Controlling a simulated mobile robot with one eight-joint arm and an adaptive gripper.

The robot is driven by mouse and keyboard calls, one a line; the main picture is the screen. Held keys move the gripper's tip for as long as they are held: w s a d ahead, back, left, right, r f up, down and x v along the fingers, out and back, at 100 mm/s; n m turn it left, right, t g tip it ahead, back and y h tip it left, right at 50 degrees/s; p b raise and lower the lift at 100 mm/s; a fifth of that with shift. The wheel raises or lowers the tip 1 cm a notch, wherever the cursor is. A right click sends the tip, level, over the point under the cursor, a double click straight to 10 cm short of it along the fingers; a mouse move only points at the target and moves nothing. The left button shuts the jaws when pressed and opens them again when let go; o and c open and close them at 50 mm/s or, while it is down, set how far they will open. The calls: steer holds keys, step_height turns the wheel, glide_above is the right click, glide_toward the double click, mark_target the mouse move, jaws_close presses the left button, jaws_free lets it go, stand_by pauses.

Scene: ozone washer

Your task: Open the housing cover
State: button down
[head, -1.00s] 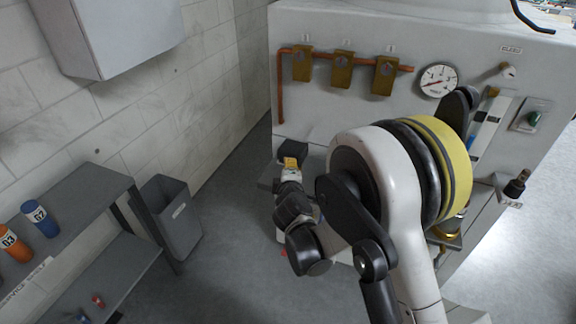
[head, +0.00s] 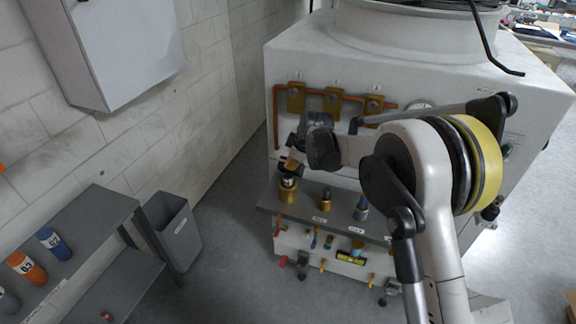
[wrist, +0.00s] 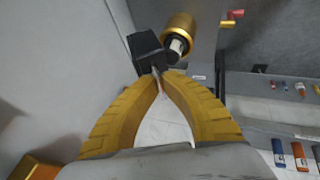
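The white washer housing (head: 530,125) fills the right of the head view, with a wide round white part (head: 415,38) on top. I cannot tell which part is the housing cover. My gripper (head: 292,163) points down beside the housing's left front, just above a brass cup (head: 287,196) on a grey ledge. In the wrist view my gripper's yellow fingers (wrist: 163,76) curve together and their tips nearly meet. A black block (wrist: 148,52) lies right at the tips, next to a brass cylinder (wrist: 178,36). I cannot tell whether the tips grip the block.
The grey ledge (head: 395,236) also bears a second brass cup (head: 325,204) and a third holder (head: 361,210). Brass valves (head: 333,100) on a copper pipe sit above. A grey wall box (head: 125,45), a bin (head: 180,238) and shelves with canisters (head: 55,242) stand left.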

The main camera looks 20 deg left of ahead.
steer(key=w+g, duration=0.1)
steer(key=w+r+g+p, duration=0.1)
steer(key=w+g, duration=0.1)
steer(key=shift+d+m, duration=0.15)
steer(key=shift+m, duration=0.25)
steer(key=shift+w+p, duration=0.3)
steer(key=shift+w, duration=0.6)
steer(key=c, duration=1.6)
jaws_free()
steer(key=shift+f, duration=0.1)
steer(key=shift+o, duration=0.2)
steer(key=d+r, duration=0.2)
steer(key=r, duration=0.1)
steer(key=shift+s+d, duration=0.35)
steer(key=shift+d, duration=0.05)
steer(key=s+d, duration=0.3)
steer(key=d, duration=0.7)
